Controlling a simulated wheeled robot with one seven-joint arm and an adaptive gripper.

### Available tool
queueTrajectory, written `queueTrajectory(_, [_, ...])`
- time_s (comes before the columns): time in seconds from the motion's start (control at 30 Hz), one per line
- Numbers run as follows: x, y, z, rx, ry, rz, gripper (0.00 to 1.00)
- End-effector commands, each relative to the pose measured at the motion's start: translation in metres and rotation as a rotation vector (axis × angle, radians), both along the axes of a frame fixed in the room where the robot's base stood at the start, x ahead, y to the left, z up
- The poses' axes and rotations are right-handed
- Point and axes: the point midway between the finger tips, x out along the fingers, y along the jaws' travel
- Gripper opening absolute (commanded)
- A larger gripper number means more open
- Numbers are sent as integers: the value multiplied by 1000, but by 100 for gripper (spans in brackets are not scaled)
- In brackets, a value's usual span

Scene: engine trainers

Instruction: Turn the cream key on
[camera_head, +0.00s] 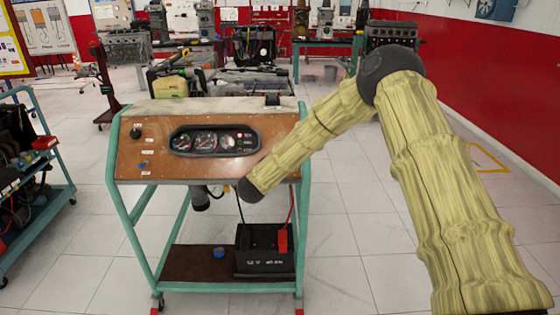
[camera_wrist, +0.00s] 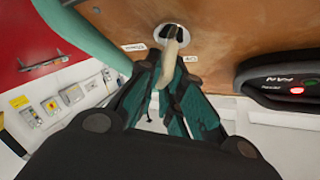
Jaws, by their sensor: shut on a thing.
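The cream key (camera_wrist: 170,64) sits in a round metal lock (camera_wrist: 160,33) on the brown panel in the wrist view. Its cream shank runs from the lock down between my fingers. My gripper (camera_wrist: 167,88), with dark teal fingers, is shut on the key, one finger on each side. Printed labels stand on either side of the lock; the right one (camera_wrist: 190,58) seems to read ACC. In the head view, my arm reaches the right part of the engine trainer's panel (camera_head: 245,170), and my gripper and the key are hidden behind it.
The gauge cluster (camera_head: 214,140) sits mid-panel and shows at the right in the wrist view. The trainer's green frame (camera_head: 125,215) bounds the panel. A black 12 V battery (camera_head: 265,262) stands on the lower shelf. A tool cart (camera_head: 30,170) stands at the left; the floor right is clear.

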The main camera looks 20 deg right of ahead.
Motion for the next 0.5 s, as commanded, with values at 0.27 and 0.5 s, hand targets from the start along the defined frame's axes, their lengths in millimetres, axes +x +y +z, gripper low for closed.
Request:
queueTrajectory(0.27, [0,-1,0,46,-14,-44,0])
queueTrajectory(0.5, [-1,-1,0,52,-15,-50,0])
